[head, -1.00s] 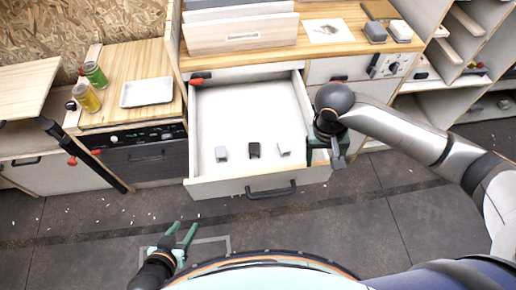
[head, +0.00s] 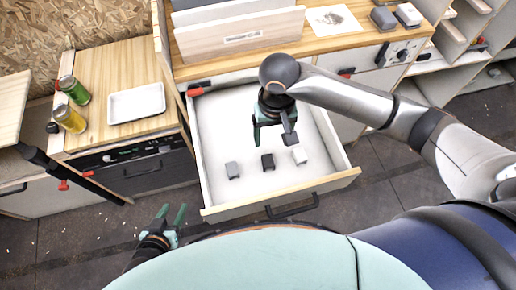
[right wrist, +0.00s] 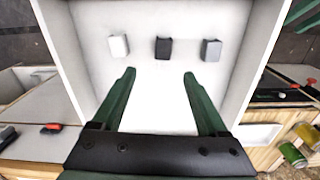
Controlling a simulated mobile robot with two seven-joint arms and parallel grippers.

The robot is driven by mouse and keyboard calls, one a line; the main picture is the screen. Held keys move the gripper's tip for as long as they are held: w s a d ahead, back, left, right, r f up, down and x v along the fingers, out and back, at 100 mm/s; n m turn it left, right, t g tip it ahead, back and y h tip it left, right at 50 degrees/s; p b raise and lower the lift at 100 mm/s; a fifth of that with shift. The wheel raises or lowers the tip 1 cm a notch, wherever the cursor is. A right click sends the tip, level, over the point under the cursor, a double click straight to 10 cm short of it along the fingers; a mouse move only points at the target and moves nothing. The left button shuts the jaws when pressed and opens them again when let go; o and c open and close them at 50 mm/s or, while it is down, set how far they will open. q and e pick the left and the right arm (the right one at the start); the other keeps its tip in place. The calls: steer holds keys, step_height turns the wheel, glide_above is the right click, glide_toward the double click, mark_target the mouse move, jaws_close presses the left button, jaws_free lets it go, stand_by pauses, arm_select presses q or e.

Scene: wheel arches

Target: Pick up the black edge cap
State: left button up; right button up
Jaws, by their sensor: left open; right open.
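The black edge cap (head: 268,161) lies on the white floor of the open drawer (head: 222,136), between a grey cap (head: 232,170) on its left and a lighter cap (head: 299,155) on its right. In the right wrist view the black cap (right wrist: 163,48) is in the middle, beyond the fingertips and roughly between their lines. My right gripper (head: 272,140) is over the drawer, open and empty; its two green fingers (right wrist: 160,75) point toward the caps. My left gripper (head: 172,214) is open and empty, low in front of the cabinets.
The drawer's walls and front panel with its handle (head: 292,206) surround the caps. A counter to the left holds a white tray (head: 136,103), a green can (head: 74,90) and a yellow can (head: 69,118). Boards (head: 240,36) stand on the worktop behind the drawer.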

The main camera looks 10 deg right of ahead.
glide_above(268, 160)
steer(key=f, duration=0.6)
steer(key=shift+s+d+f+b, duration=0.1)
steer(key=shift+d+f+b, duration=0.1)
steer(key=shift+d+b, duration=0.2)
steer(key=shift+a+f, duration=0.2)
steer(key=shift+f, duration=1.35)
steer(key=shift+a+f, duration=0.2)
steer(key=shift+f, duration=1.3)
steer(key=shift+c, duration=0.2)
jaws_close()
